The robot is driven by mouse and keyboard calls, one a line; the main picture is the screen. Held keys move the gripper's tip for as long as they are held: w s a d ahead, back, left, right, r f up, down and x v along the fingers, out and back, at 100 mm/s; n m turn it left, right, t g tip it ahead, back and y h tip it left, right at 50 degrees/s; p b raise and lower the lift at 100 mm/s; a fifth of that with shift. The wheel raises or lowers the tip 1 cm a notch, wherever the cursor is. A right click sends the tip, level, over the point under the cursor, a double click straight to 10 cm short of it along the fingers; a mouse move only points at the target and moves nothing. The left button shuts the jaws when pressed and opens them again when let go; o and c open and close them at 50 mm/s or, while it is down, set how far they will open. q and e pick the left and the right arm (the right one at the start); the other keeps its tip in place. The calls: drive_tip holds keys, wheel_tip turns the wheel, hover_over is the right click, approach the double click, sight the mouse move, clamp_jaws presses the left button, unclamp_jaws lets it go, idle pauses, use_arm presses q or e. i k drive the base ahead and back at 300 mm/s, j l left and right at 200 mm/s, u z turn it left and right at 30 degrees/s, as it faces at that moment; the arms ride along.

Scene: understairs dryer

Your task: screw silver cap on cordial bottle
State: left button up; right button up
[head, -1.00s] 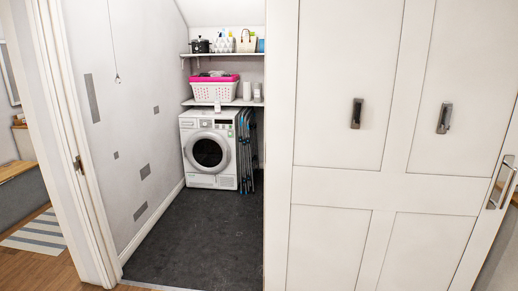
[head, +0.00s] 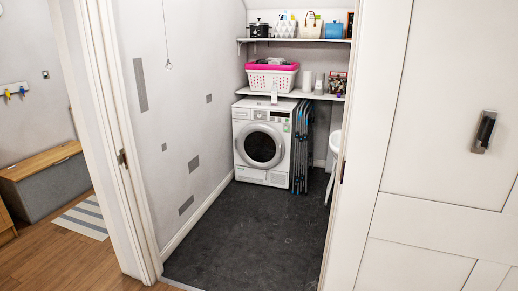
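I cannot make out a cordial bottle or a silver cap in the head view. Neither of my grippers is in view.
A white dryer (head: 262,146) stands under the lower shelf (head: 328,96), with folded blue-grey racks (head: 302,150) beside it. A pink-and-white basket (head: 271,77) is on the shelf. The dark floor (head: 250,235) is clear. A white door (head: 440,120) stands right of the doorway.

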sight(274, 90)
drive_tip(key=i+u, duration=0.15)
drive_tip(key=i, duration=2.65)
drive_tip(key=i+z, duration=0.1)
drive_tip(key=i, duration=0.6)
drive_tip(key=i+j, duration=0.2)
drive_tip(key=i, duration=0.5)
drive_tip(key=i+j, duration=0.1)
drive_tip(key=i, duration=0.5)
drive_tip(key=i+j, duration=0.15)
drive_tip(key=i, duration=0.4)
drive_tip(key=i+j, duration=0.1)
drive_tip(key=i, duration=0.5)
drive_tip(key=i+j, duration=0.1)
drive_tip(key=i, duration=0.45)
